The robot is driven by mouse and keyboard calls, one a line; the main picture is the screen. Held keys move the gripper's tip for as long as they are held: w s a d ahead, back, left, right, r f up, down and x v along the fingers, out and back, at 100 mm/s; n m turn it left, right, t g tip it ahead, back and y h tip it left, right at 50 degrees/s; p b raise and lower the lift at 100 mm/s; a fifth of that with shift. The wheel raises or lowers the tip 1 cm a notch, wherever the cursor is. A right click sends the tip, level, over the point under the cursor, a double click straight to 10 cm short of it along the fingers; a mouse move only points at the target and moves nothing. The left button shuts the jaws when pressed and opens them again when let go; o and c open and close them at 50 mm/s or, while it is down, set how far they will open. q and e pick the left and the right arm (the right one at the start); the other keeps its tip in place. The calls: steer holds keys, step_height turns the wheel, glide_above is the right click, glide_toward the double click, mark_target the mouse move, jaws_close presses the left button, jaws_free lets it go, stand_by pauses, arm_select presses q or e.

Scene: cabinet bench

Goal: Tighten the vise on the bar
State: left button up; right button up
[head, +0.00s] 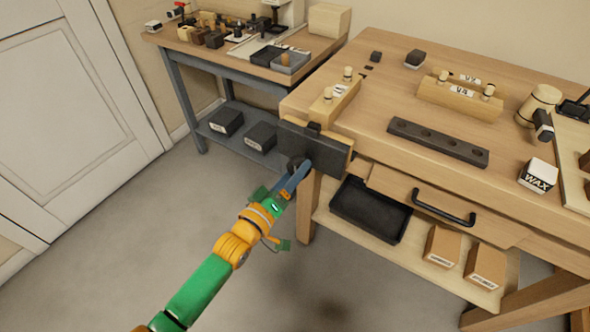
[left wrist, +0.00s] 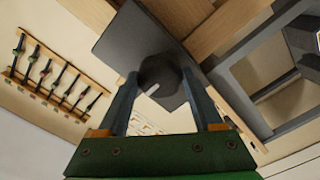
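The vise (head: 313,149) is on the left front corner of the wooden bench, with a dark front plate. A small dark block, perhaps the bar (head: 313,128), shows at the top behind the plate; its lower part is hidden. My left gripper (head: 294,172) is at the dark round knob on the front of the vise. In the left wrist view the knob (left wrist: 160,75) sits between the two blue fingers of the left gripper (left wrist: 159,88), with no clear gap on either side. The vise plate (left wrist: 125,38) is behind the knob. My right gripper is not in view.
The bench drawer (head: 440,205) has a dark handle to the right of the vise. A black tray (head: 370,210) and boxes lie on the shelf below. A wooden block (head: 458,97) and a dark holed bar (head: 437,142) lie on top. Open floor is in front.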

arm_select(q)
steer(key=shift+c, duration=1.2)
steer(key=m, duration=2)
steer(key=shift+w+d, duration=0.15)
steer(key=shift+w, duration=0.1)
steer(key=o, duration=1.2)
steer(key=shift+p+v, duration=1.4)
steer(key=shift+v, duration=2.15)
